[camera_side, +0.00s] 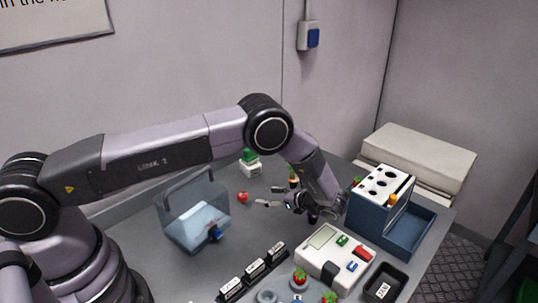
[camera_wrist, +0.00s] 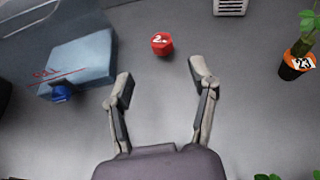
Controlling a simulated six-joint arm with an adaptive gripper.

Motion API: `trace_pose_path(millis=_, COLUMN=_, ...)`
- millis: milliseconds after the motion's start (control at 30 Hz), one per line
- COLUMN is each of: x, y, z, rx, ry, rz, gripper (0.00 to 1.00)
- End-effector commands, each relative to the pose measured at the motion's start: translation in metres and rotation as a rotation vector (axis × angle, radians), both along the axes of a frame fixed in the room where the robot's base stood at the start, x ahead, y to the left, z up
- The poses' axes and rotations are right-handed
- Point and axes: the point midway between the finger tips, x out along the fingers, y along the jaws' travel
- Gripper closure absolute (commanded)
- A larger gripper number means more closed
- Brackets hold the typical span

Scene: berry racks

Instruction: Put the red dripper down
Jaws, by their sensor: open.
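The red dripper, a small red piece marked "2" in the wrist view (camera_wrist: 161,45), stands on the grey table just beyond and between my fingertips. The small red thing in the side view (camera_side: 243,197) appears to be the same piece. My gripper (camera_wrist: 160,78) is open and empty, its two fingers apart on either side of bare table. In the side view my gripper (camera_side: 267,197) is low over the table, to the right of the red piece and apart from it. Its height above the table is hard to tell.
A clear blue-tinted tank (camera_side: 181,231) with a handle and blue tap stands left. An orange-potted plant (camera_wrist: 300,66) stands right in the wrist view. A blue rack (camera_side: 364,218), white device (camera_side: 318,262) and black label strip (camera_side: 254,272) lie right and front. Table around the red piece is clear.

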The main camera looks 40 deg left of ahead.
Motion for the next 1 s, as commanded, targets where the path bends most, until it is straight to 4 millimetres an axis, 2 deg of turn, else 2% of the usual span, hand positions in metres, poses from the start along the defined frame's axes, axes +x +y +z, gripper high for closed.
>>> trace_pose_path(millis=67, x=0.001, y=-0.006, z=0.004, rx=-0.003, ry=-0.005, rz=0.001, gripper=0.42)
trace_pose_path(millis=167, x=0.003, y=-0.008, z=0.022, rx=-0.031, ry=-0.031, rz=0.028, gripper=0.42)
trace_pose_path(millis=267, x=0.005, y=-0.004, z=0.062, rx=-0.099, ry=-0.103, rz=0.091, gripper=0.42)
trace_pose_path(millis=367, x=-0.002, y=0.004, z=0.117, rx=-0.201, ry=-0.206, rz=0.188, gripper=0.42)
trace_pose_path(millis=400, x=-0.008, y=0.007, z=0.140, rx=-0.247, ry=-0.255, rz=0.231, gripper=0.42)
trace_pose_path(millis=467, x=-0.020, y=0.013, z=0.173, rx=-0.313, ry=-0.325, rz=0.293, gripper=0.42)
trace_pose_path(millis=600, x=-0.057, y=0.025, z=0.242, rx=-0.465, ry=-0.496, rz=0.440, gripper=0.42)
trace_pose_path(millis=700, x=-0.091, y=0.032, z=0.283, rx=-0.573, ry=-0.623, rz=0.544, gripper=0.42)
trace_pose_path(millis=833, x=-0.143, y=0.038, z=0.324, rx=-0.713, ry=-0.789, rz=0.674, gripper=0.42)
trace_pose_path(millis=1000, x=-0.214, y=0.039, z=0.355, rx=-0.897, ry=-1.010, rz=0.838, gripper=0.42)
